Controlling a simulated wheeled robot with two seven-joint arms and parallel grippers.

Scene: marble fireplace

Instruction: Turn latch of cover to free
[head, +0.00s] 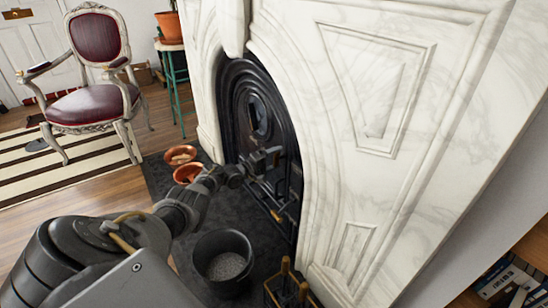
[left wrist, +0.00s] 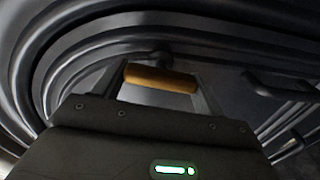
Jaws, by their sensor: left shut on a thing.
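The cover (head: 254,112) is a dark metal plate set in the arched opening of the marble fireplace. My left gripper (head: 272,158) is up against the front of it in the head view. In the left wrist view, a brass-coloured cylindrical latch handle (left wrist: 160,77) lies crosswise between the two fingers of my left gripper (left wrist: 162,88), which is shut on it. The arm and gripper hide the latch in the head view. Dark curved mouldings of the fireplace (left wrist: 60,60) surround it in the wrist view. My right gripper is out of view.
A set with brass-topped handles (head: 287,281) stands near the marble surround (head: 370,130). A red chair (head: 97,85) stands farther left.

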